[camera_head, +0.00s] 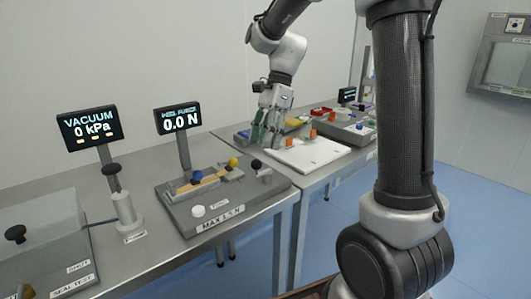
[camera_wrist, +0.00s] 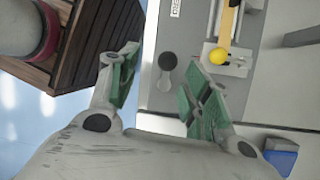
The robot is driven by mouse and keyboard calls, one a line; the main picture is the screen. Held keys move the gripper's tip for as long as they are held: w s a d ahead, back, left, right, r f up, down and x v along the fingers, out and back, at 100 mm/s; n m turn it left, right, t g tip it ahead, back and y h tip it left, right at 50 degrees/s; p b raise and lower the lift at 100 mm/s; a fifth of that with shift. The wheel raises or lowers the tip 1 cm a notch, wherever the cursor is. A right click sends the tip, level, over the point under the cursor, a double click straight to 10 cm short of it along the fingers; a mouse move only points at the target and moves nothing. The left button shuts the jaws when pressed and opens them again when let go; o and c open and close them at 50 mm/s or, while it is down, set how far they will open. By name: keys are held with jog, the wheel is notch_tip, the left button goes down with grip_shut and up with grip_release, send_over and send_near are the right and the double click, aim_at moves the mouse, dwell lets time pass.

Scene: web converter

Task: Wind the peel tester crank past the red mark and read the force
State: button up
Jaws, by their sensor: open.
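The peel tester (camera_head: 225,205) is a grey base with a yellow strip, a blue knob (camera_head: 197,176), a yellow knob (camera_head: 233,161) and a black-knobbed crank (camera_head: 256,165) at its right end. Its display (camera_head: 178,118) reads 0.0 N. My gripper (camera_head: 268,130) points down above and beyond the crank in the head view. In the wrist view my gripper (camera_wrist: 161,72) is open and empty, with the black crank knob (camera_wrist: 167,61) showing between its green-padded fingers. The yellow knob (camera_wrist: 218,56) shows right of them.
A vacuum display (camera_head: 90,128) reading 0 kPa and a clear-covered box (camera_head: 40,235) stand left of the tester. A white board (camera_head: 310,153) with orange blocks lies on the bench to the right. A slatted wooden surface (camera_wrist: 95,40) lies left of my gripper in the wrist view.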

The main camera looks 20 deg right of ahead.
aim_at(256, 164)
jog(key=shift+m, duration=0.3)
jog(key=x, duration=0.2)
jog(key=w+x, duration=0.1)
jog(key=x, duration=0.5)
jog(key=shift+w+f, duration=0.2)
jog(key=c, duration=1)
